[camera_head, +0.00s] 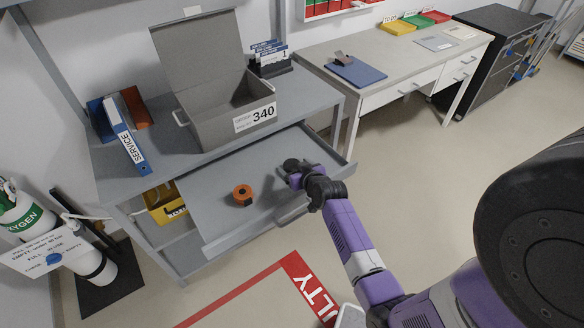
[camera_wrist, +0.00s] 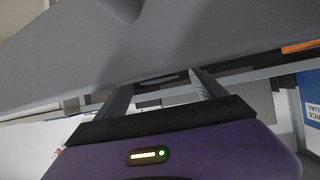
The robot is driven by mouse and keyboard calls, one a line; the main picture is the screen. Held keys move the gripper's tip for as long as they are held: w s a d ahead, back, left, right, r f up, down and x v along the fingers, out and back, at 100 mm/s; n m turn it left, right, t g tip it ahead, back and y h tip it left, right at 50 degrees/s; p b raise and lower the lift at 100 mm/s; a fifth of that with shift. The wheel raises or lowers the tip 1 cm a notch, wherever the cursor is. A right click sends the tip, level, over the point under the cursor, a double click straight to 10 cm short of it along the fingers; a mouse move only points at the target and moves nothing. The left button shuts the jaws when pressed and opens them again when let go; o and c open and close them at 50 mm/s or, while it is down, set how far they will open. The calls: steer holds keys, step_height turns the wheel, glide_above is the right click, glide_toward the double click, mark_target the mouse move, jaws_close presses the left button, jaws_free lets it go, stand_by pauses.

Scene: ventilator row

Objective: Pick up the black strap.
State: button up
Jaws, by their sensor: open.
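A small dark rounded thing (camera_head: 291,164), which may be the black strap, shows in the head view at the right part of the pulled-out grey drawer (camera_head: 215,210). My gripper (camera_head: 294,177) is right by it, low over the drawer, and partly covers it. I cannot tell whether they touch. In the wrist view my gripper (camera_wrist: 160,84) has its two fingers spread apart. No strap can be made out clearly between them; the area there is dark and grey.
An orange and black roll (camera_head: 243,195) lies in the drawer, left of my gripper. A grey open box (camera_head: 215,125) marked 340 and a blue SERVICE binder (camera_head: 127,140) stand on the bench above. A yellow bin (camera_head: 165,203) sits below the bench top. A white desk (camera_head: 400,65) stands right.

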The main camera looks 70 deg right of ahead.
steer(key=shift+x, duration=1.15)
steer(key=shift+c, duration=0.4)
steer(key=c, duration=1.4)
steer(key=shift+r, duration=0.1)
